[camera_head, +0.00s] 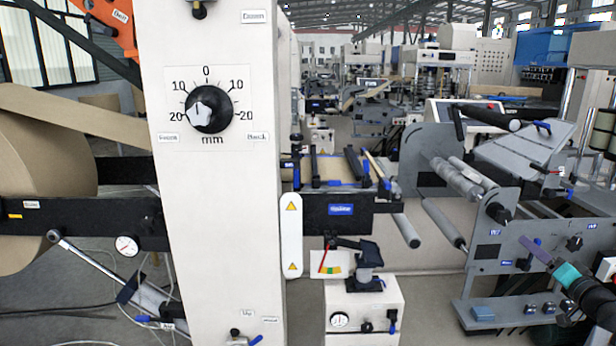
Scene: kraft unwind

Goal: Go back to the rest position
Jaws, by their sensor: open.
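My gripper (530,246) shows at the lower right, at the end of my dark arm with a teal band. Its purple finger part points up and to the left, in front of the grey side plate of a machine in this view. I see nothing held in it. The fingers overlap from this side, so the gap between them is hard to make out. Whether it touches the plate cannot be told from this one view.
A white column (215,250) with a black dial (208,110) stands close at left. A brown paper roll (40,180) is behind it. The grey roller machine (545,240) fills the right. A white box (362,310) with a gauge stands low in the middle.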

